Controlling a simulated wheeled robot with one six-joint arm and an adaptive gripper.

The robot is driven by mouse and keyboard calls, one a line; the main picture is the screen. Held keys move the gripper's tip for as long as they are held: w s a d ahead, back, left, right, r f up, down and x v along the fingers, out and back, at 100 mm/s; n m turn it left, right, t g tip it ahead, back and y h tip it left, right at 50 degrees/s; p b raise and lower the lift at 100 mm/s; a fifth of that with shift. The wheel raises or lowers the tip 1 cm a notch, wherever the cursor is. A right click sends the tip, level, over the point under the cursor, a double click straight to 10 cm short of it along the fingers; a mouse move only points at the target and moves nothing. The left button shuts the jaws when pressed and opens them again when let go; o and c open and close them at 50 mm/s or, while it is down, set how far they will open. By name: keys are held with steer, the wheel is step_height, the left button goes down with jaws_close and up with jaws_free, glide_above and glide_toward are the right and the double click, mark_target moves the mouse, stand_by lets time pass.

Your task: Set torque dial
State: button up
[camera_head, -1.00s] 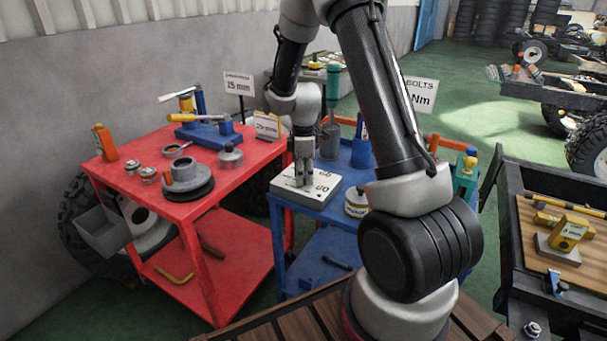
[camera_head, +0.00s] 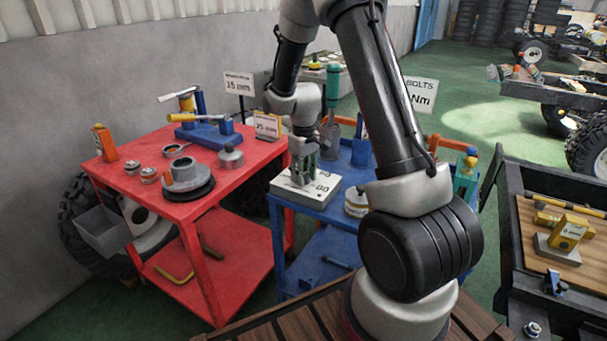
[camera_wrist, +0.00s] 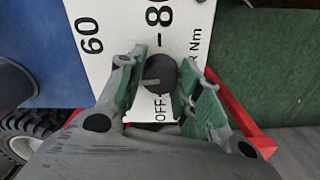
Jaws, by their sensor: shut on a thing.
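The torque dial's box, a white block (camera_head: 286,191), lies on the blue cart's top in the head view. In the wrist view its white face (camera_wrist: 108,22) shows "60", "80" partly cut off, "OFF" and "Nm". A dark round knob (camera_wrist: 158,70) stands on that face, with a short light mark pointing roughly to the left in the picture, between "60" and "OFF". My gripper (camera_head: 303,172) is over the box and points down. In the wrist view its green-padded fingers (camera_wrist: 160,82) are shut on the knob, one on each side. The fingers cover part of the lettering.
A sign (camera_head: 418,94) reads "BOLTS" and "Nm"; my arm hides its number. The blue cart also holds a white round tin (camera_head: 355,203) and a green-handled tool (camera_head: 333,85). A red cart (camera_head: 130,185) with several parts stands close on the left.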

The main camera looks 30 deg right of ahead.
steer(key=m, duration=0.4)
steer(key=shift+m, duration=0.3)
steer(key=m, duration=1.4)
steer(key=shift+m, duration=0.3)
steer(key=o, duration=1)
steer(key=shift+o, duration=0.2)
steer(key=shift+r, duration=0.1)
step_height(320, 180, up, 12)
